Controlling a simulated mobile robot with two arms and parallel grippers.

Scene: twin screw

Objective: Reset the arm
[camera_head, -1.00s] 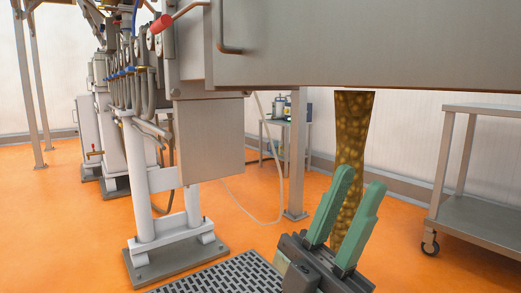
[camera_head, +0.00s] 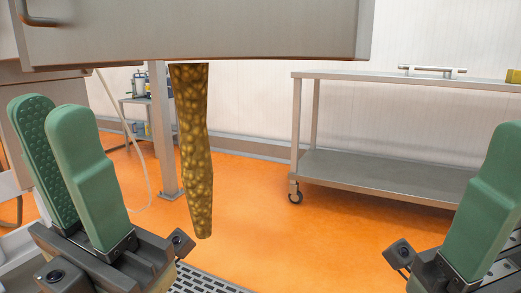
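My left gripper (camera_head: 48,108) is at the lower left in the head view. Its two green fingers point up with a narrow gap between them, and the textured inner pad of one shows. Nothing is seen between them. My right gripper shows only partly at the right edge: one green finger (camera_head: 487,200) and a piece of its dark base. Its other finger is out of the picture. A speckled brown-yellow mass (camera_head: 195,140) hangs from under the metal machine, right of my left gripper and apart from it.
The grey metal machine body (camera_head: 200,35) spans the upper left. A steel cart (camera_head: 345,77) with a lower shelf stands by the wall at right, with a metal bar (camera_head: 432,71) on top. A floor grate (camera_head: 205,284) lies at the bottom. Orange floor between is clear.

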